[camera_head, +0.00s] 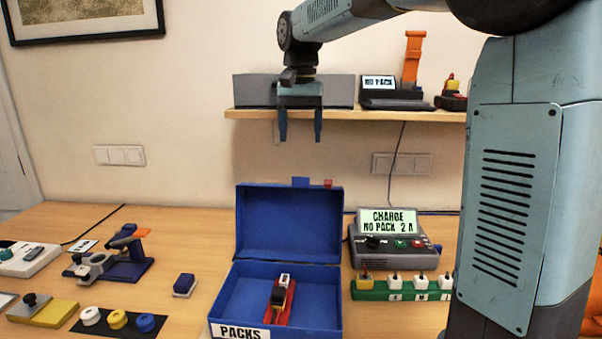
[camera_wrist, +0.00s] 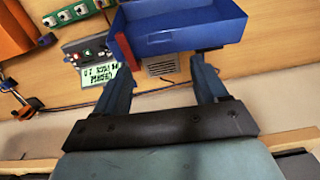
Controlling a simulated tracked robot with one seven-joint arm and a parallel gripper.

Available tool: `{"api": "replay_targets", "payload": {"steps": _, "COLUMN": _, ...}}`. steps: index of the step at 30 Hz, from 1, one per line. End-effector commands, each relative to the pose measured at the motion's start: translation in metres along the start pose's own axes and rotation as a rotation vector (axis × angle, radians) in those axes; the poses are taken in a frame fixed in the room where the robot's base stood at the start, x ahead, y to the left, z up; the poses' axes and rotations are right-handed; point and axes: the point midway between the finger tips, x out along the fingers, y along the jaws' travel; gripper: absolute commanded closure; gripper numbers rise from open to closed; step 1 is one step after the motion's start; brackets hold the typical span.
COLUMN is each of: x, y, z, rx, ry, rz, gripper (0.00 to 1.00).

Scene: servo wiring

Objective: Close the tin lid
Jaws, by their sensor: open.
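The blue tin (camera_head: 331,312) labelled PACKS stands on the table in the middle of the head view. Its lid (camera_head: 288,224) is open and stands upright at the back, with a small blue tab and a red piece on its top edge. In the wrist view the blue tin and lid (camera_wrist: 185,42) show beyond my open fingers (camera_wrist: 162,80).
A shelf (camera_head: 350,115) with devices on it runs behind my gripper. A charger with a lit screen (camera_head: 390,240) and a green strip of white blocks (camera_head: 405,291) stand right of the tin.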

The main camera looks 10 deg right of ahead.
Motion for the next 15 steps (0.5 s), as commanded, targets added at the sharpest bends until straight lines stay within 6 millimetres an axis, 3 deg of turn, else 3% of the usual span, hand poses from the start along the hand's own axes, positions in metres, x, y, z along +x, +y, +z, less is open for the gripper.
{"api": "replay_targets", "payload": {"steps": 15, "x": 0.087, "y": 0.0, "z": 0.0, "rx": 0.0, "ry": -0.002, "rz": 0.001, "gripper": 0.28}}
